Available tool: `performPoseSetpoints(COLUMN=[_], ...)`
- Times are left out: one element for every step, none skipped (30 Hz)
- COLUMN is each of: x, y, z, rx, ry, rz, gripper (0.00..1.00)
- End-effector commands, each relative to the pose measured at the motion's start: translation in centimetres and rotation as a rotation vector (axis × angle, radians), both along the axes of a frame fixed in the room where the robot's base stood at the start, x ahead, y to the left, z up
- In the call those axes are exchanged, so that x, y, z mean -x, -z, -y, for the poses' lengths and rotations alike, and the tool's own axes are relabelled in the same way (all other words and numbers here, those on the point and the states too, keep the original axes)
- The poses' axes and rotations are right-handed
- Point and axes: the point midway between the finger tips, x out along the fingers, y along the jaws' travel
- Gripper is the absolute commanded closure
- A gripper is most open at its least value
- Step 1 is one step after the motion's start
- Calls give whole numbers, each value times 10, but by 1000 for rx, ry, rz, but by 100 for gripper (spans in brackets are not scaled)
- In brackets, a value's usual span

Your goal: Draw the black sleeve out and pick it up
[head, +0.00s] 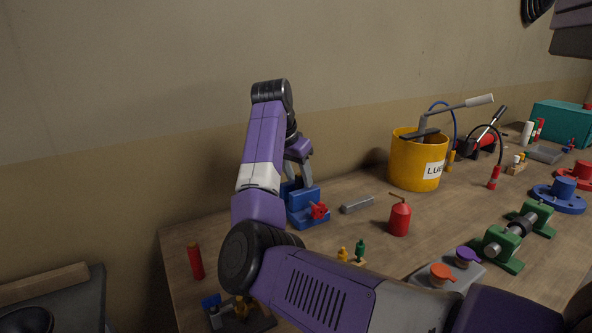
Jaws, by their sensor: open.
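My purple arm reaches over the left part of the wooden table (355,222). My gripper (300,183) points down just above or behind a blue block-like fixture with a red part (303,206). Its jaws are open, and nothing shows between them. I cannot tell whether the fingers touch the fixture. At the right, two green stands (503,245) hold a dark and silver cylindrical piece (521,225) lying between them. Its dark part may be the black sleeve, but it is too small to be sure. My gripper is well to the left of it.
A yellow bucket (408,165) with a lever pump stands at the back. A red oil can (399,218), a grey bar (357,204) and a grey block with orange and purple caps (458,270) stand nearby. A red cylinder (195,261) is at left. Blue flange (560,198) at right.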

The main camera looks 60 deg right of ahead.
Motion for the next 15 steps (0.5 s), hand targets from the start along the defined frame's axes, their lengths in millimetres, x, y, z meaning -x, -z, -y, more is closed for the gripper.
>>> performPoseSetpoints(x=[0, 0, 0, 0, 0, 0, 0, 0, 0, 0, 0, 0, 0, 0, 0], y=[1, 1, 1, 1, 1, 1, 1, 1, 1, 1, 1, 1, 1, 1, 1], z=[0, 0, 0, 0, 0, 0, 0, 0, 0, 0, 0, 0, 0, 0, 0], rx=[0, 0, 0, 0, 0, 0, 0, 0, 0, 0, 0, 0, 0, 0, 0], ry=[0, 0, 0, 0, 0, 0, 0, 0, 0, 0, 0, 0, 0, 0, 0], rz=[0, 0, 0, 0, 0, 0, 0, 0, 0, 0, 0, 0, 0, 0, 0], gripper=[54, 54, 54, 54, 54, 54, 54, 58, 65, 71, 77, 85, 91, 97, 100])
